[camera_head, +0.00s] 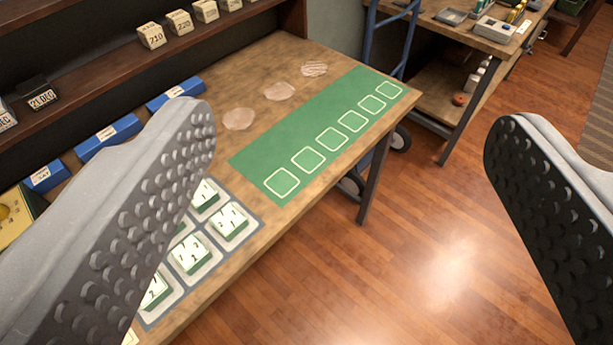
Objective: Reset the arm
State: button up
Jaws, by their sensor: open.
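My gripper (350,190) shows as two large grey fingers with dark studded pads, one at the left and one at the right of the picture. The fingers are wide apart, with nothing between them. They hang above the wooden table (335,62) and the floor. The left finger hides part of the table and part of a tray of numbered blocks. The rest of my arm is not in view.
A green mat (262,158) with several white-outlined squares lies along the table. Numbered blocks (231,221) sit in a grey tray (252,236). Blue boxes (108,137) and a dark shelf (110,70) stand behind. A second table (470,32) is at upper right. The wooden floor (420,240) is clear.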

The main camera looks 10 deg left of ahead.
notch_tip(320, 180, up, 5)
jog(key=p, duration=0.4)
jog(key=shift+f+p, duration=0.15)
jog(key=shift+p, duration=0.25)
dwell(0.4)
